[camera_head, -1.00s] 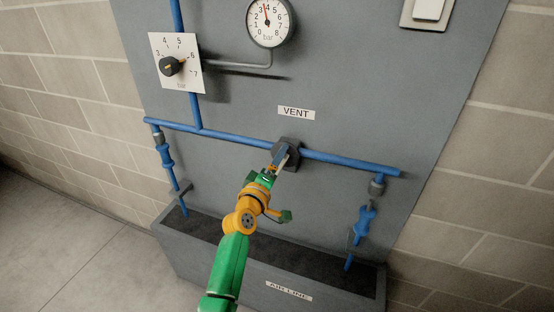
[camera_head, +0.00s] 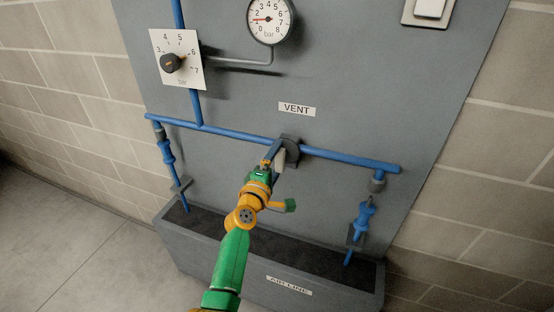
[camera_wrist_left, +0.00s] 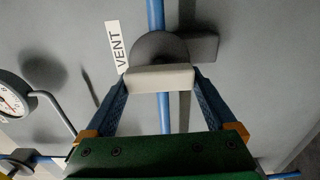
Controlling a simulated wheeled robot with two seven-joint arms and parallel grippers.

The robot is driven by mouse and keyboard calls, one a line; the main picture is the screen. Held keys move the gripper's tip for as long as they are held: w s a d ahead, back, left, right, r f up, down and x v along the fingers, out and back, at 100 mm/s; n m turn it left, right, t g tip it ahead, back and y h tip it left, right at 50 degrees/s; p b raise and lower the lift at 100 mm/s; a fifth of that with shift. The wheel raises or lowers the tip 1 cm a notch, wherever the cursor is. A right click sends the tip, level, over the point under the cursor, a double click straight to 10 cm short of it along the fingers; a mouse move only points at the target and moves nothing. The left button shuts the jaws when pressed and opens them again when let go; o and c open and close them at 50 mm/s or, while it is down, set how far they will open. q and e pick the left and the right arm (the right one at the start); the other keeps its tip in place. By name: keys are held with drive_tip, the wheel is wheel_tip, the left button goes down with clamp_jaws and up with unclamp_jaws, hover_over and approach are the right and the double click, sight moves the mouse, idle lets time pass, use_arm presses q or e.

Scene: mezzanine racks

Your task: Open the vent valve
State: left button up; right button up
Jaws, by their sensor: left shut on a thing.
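The vent valve (camera_head: 291,148) is a dark grey round body on the blue horizontal pipe, below the VENT label (camera_head: 297,109). It also shows in the left wrist view (camera_wrist_left: 160,46). Its pale handle (camera_wrist_left: 160,78) is a short bar in front of the body. My left gripper (camera_head: 277,154) is at the valve, its two blue fingers shut on the two ends of the handle. The fingers partly hide the handle in the head view. The pressure gauge (camera_head: 270,18) above reads about 1 bar. My right gripper is not in view.
A regulator knob (camera_head: 171,63) on a white dial plate is at the upper left. Blue couplings hang from both ends of the pipe (camera_head: 350,160). A grey trough (camera_head: 225,257) labelled AIR LINE stands below. A switch (camera_head: 430,8) is at the upper right.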

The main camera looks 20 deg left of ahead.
use_arm(q)
drive_tip(key=o, duration=1.1)
drive_tip(key=shift+c, duration=0.2)
drive_tip(key=shift+s, duration=0.1)
drive_tip(key=s, duration=0.7)
drive_tip(key=shift+p, duration=0.35)
drive_tip(key=shift+a+f, duration=0.1)
